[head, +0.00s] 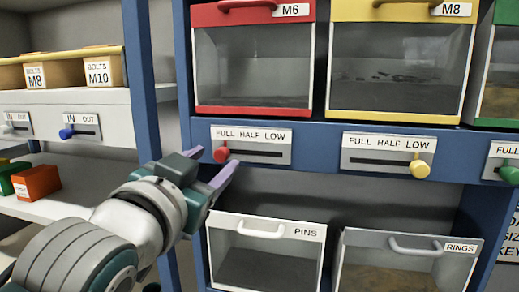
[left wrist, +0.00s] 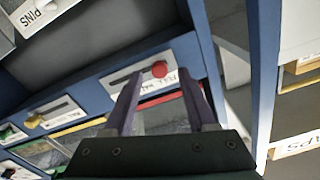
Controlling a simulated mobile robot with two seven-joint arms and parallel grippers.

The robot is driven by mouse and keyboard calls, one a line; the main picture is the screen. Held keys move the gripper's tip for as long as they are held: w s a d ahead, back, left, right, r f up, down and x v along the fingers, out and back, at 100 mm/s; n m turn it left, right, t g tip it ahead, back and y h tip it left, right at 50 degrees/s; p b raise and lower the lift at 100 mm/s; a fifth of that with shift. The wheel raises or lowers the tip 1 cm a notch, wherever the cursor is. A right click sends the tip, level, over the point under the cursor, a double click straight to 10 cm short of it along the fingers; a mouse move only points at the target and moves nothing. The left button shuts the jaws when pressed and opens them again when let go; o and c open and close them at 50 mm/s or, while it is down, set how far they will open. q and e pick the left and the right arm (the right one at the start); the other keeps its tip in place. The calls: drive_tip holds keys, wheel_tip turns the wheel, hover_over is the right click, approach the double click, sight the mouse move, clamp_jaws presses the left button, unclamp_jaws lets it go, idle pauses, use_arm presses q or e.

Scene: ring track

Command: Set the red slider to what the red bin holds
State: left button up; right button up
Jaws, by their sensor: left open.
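The red bin (head: 253,55), labelled M6, has a clear front in the head view. I can make out only a grey inside, with no parts that I can tell. Below it is the red slider's plate (head: 262,157), marked FULL HALF LOW. The red slider knob (head: 221,154) stands at the left, FULL end of its slot. My left gripper (head: 210,168) is open just left of and below the knob. In the left wrist view the knob (left wrist: 159,69) shows just past the open fingertips (left wrist: 160,84), roughly between them. Contact cannot be told.
A yellow bin (head: 398,60) with its yellow knob (head: 418,170) at LOW stands to the right. A blue post (head: 143,75) rises behind my left arm. The pins bin (head: 264,252) is below. A blue IN OUT knob (head: 67,133) is at left.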

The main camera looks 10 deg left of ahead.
use_arm(q)
drive_tip(key=shift+w+d, duration=0.1)
drive_tip(key=shift+w, duration=0.8)
clamp_jaws()
idle(0.9)
